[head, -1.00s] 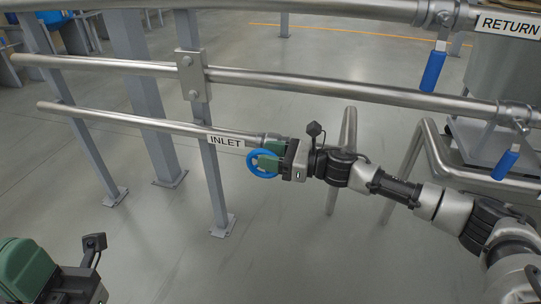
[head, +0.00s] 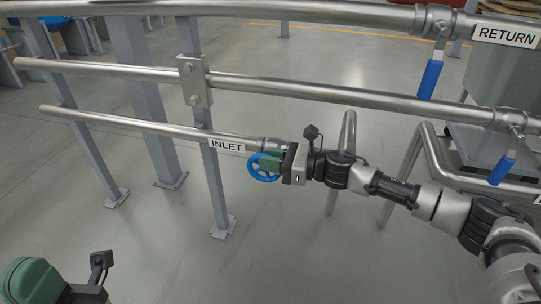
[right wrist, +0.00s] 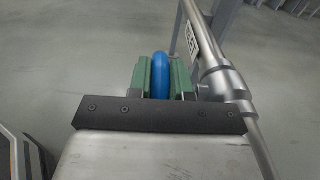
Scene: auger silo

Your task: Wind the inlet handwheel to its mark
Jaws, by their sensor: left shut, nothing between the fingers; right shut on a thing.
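The blue inlet handwheel (head: 262,174) sits at the right end of the lowest pipe, just below and right of the INLET label (head: 227,146). My right gripper (head: 268,164) is shut on the handwheel's rim. In the right wrist view the blue rim (right wrist: 159,75) stands between the two green fingers (right wrist: 160,80). Part of the wheel is hidden behind the gripper, and I cannot make out its mark. My left gripper (head: 30,283) is low at the left edge of the head view, far from the wheel, shut and empty; its fingertips are hard to see.
Steel pipes (head: 330,92) run across above the handwheel on grey posts (head: 213,175). Valves with blue levers (head: 430,80) hang at the right, one by the RETURN label (head: 507,36). A bent pipe rail (head: 347,140) stands behind my right arm. The floor at lower centre is clear.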

